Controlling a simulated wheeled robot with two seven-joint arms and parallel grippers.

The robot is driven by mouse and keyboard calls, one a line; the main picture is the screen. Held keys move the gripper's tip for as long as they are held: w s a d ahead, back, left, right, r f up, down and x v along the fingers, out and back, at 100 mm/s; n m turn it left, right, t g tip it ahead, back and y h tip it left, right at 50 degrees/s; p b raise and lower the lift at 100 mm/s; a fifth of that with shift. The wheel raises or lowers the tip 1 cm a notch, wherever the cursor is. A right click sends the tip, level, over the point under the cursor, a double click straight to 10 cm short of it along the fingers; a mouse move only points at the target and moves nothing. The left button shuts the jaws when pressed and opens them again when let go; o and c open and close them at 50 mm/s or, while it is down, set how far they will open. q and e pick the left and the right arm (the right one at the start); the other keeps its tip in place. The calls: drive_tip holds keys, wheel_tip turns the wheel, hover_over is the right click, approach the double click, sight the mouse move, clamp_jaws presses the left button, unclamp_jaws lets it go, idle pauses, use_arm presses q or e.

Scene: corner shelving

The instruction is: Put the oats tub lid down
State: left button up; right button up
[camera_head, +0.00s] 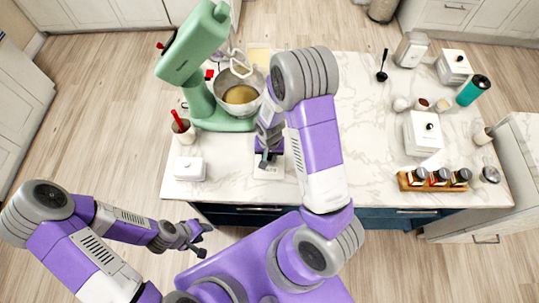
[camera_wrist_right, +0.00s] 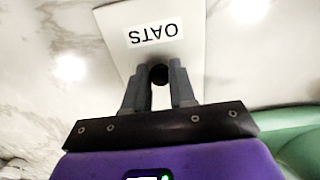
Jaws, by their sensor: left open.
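In the right wrist view, my right gripper (camera_wrist_right: 158,76) has its two fingers on either side of the small black knob of the white oats tub lid (camera_wrist_right: 187,50) and appears closed on it. A label reading OATS shows upside down beside the knob. In the head view the right gripper (camera_head: 267,160) points down over the front of the counter, with the white lid (camera_head: 268,174) just below it. Whether the lid touches anything beneath is hidden. My left gripper (camera_head: 202,238) is open and empty, off the counter's front left.
The marble counter (camera_head: 360,130) has free room right of my right arm. A green stand mixer (camera_head: 190,70) with a bowl stands at left. A white butter dish (camera_head: 190,168) sits front left. White canisters (camera_head: 422,140), a spice rack (camera_head: 433,180) and a teal bottle (camera_head: 472,91) stand at right.

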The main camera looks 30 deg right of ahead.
sight(270, 158)
drive_tip(key=o, duration=0.4)
drive_tip(key=shift+r, duration=0.25)
wheel_tip(270, 158, up, 12)
drive_tip(key=p, duration=0.2)
drive_tip(key=shift+p, duration=0.4)
drive_tip(key=shift+f, duration=0.1)
